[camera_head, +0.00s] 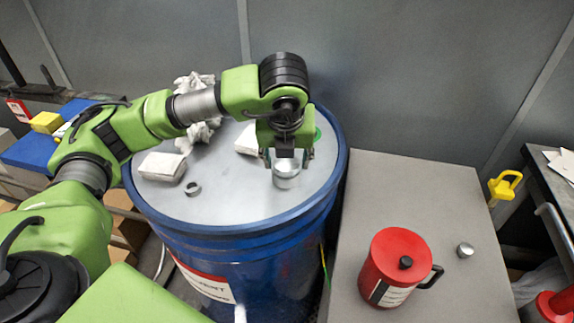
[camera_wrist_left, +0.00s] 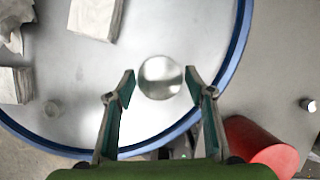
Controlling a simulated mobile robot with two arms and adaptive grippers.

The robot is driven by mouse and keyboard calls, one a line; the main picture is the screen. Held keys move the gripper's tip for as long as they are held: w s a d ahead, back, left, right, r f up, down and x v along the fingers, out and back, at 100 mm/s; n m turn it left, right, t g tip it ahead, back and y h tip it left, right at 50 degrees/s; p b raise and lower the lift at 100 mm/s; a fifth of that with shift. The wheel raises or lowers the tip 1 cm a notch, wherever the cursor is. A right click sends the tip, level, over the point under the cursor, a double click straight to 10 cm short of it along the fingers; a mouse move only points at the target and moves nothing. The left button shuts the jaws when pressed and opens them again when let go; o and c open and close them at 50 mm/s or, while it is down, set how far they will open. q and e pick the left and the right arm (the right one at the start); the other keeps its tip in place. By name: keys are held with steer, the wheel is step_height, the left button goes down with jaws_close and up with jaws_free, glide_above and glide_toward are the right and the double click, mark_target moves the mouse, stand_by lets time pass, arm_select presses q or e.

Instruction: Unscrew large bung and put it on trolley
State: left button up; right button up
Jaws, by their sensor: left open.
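The large bung (camera_head: 286,176) is a round silvery metal piece on the grey lid of the blue drum (camera_head: 232,225), right of the lid's centre. It also shows in the left wrist view (camera_wrist_left: 160,77). My left gripper (camera_head: 288,156) points down over it, open. In the left wrist view its two fingers stand either side of the bung, with a visible gap at each side. The grey flat top (camera_head: 400,185) to the right of the drum appears to be the trolley. My right gripper is not in view.
On the lid lie white folded cloths (camera_head: 162,167), a crumpled rag (camera_head: 200,130) and a small metal ring (camera_head: 193,189). The grey top carries a red can (camera_head: 394,265) and a small metal cap (camera_head: 465,250); its back part is clear. A grey wall (camera_head: 400,70) stands behind.

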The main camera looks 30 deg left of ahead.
arm_select(q)
steer(key=shift+a+f+m+h+b, duration=0.1)
steer(key=shift+f+m+h+b, duration=0.15)
steer(key=shift+m+b, duration=0.5)
steer(key=shift+r+m, duration=0.2)
steer(key=shift+m, duration=0.25)
steer(key=shift+f+m+t+h+b, duration=0.25)
steer(key=shift+m+h+b, duration=0.4)
steer(key=shift+m+b, duration=0.5)
steer(key=shift+a+r+m+b, duration=0.1)
steer(key=shift+m+b, duration=0.25)
steer(key=shift+m, duration=0.1)
steer(key=shift+a+r+m+h, duration=0.1)
steer(key=shift+r+m+h, duration=0.05)
steer(key=shift+m+h, duration=0.4)
steer(key=shift+m+b, duration=0.45)
steer(key=shift+m, duration=0.1)
steer(key=shift+m+h+b, duration=0.3)
steer(key=shift+m+h, duration=0.15)
steer(key=shift+m, duration=1.05)
steer(key=shift+m+h, duration=0.3)
steer(key=shift+m, duration=0.1)
